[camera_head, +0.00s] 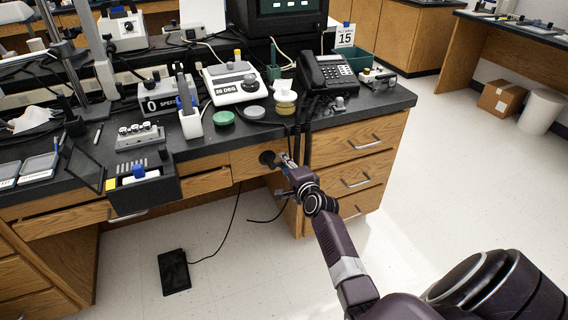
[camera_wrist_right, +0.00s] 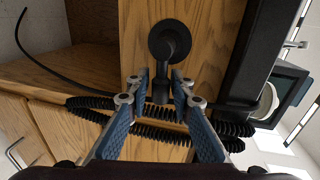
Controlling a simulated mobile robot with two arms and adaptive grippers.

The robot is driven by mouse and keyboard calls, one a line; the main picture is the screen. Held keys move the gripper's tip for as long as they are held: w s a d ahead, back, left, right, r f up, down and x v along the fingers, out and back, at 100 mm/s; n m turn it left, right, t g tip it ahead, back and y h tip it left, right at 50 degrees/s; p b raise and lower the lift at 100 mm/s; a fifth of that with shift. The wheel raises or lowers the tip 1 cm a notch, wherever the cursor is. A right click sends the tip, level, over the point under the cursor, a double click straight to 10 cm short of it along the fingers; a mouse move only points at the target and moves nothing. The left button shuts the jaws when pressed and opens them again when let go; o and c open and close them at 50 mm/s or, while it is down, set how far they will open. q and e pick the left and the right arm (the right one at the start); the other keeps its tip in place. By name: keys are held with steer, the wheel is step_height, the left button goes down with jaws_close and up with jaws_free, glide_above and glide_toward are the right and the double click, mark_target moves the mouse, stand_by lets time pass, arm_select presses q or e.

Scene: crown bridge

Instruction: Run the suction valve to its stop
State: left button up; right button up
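The suction valve (camera_head: 267,158) is a black round fitting on the wooden front panel of the bench, under the dark top. In the right wrist view the valve (camera_wrist_right: 170,40) shows as a round flange with a short black handle hanging down from it. My right gripper (camera_head: 284,164) is close in front of it. In the right wrist view the right gripper (camera_wrist_right: 161,76) has its blue-padded fingers on either side of the handle, with a narrow gap visible on both sides. I cannot tell whether a finger touches the handle. My left gripper is not in view.
A black coiled cord (camera_wrist_right: 150,132) hangs across the wrist view, close to the fingers. The bench top (camera_head: 385,100) holds a phone (camera_head: 328,74), a scale (camera_head: 232,82) and small jars. Drawers (camera_head: 357,182) lie right of the valve. A black pedal (camera_head: 174,271) lies on the open floor.

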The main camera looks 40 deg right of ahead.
steer(key=shift+o, duration=1)
steer(key=v, duration=1.2)
steer(key=shift+a, duration=0.1)
